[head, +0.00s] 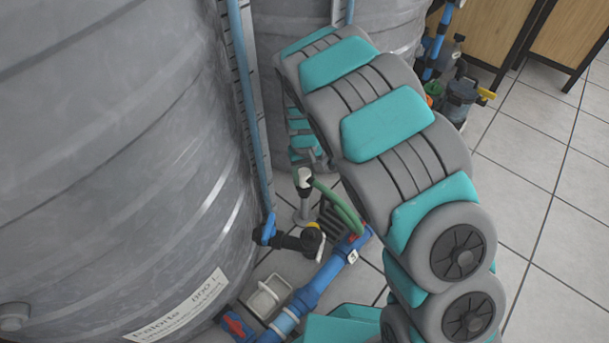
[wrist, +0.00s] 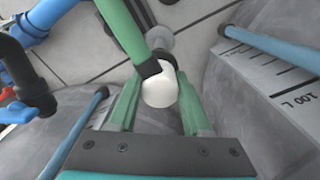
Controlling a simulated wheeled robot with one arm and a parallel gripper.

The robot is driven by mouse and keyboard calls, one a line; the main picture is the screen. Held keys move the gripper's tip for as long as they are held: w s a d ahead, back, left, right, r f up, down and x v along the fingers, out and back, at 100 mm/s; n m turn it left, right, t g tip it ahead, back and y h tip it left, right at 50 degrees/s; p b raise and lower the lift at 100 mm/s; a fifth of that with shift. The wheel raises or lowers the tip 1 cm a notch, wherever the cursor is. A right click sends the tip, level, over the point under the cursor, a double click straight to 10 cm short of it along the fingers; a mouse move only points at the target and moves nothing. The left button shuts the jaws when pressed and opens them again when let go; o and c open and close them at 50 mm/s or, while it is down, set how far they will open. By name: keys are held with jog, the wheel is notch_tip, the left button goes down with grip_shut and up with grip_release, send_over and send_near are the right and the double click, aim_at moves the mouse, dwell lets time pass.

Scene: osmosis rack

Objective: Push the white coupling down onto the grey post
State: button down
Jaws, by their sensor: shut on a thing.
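The white coupling (wrist: 160,90) is between the two green fingers of my gripper (wrist: 160,104) in the wrist view, held by them. A black collar joins it to a green hose. In the head view the coupling (head: 305,175) shows at the top of the upright grey post (head: 303,207), apparently in line with it. How far down it sits on the post cannot be told. In the wrist view the post (wrist: 161,39) shows just beyond the coupling, partly hidden by it and the hose. In the head view my fingertips are mostly hidden behind my arm.
Large grey tanks (head: 120,150) stand close on the left and behind. The green hose (head: 345,212) curves down to a blue pipe (head: 318,282). A black valve with a blue handle (head: 270,232) sits by the tank. Open tiled floor (head: 545,200) lies to the right.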

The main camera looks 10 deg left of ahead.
jog(key=shift+f, duration=0.3)
jog(key=shift+c, duration=1.3)
grip_release()
notch_tip(320, 180, up, 7)
jog(key=shift+r+p, duration=0.15)
jog(key=shift+p, duration=0.2)
jog(key=shift+r, duration=0.25)
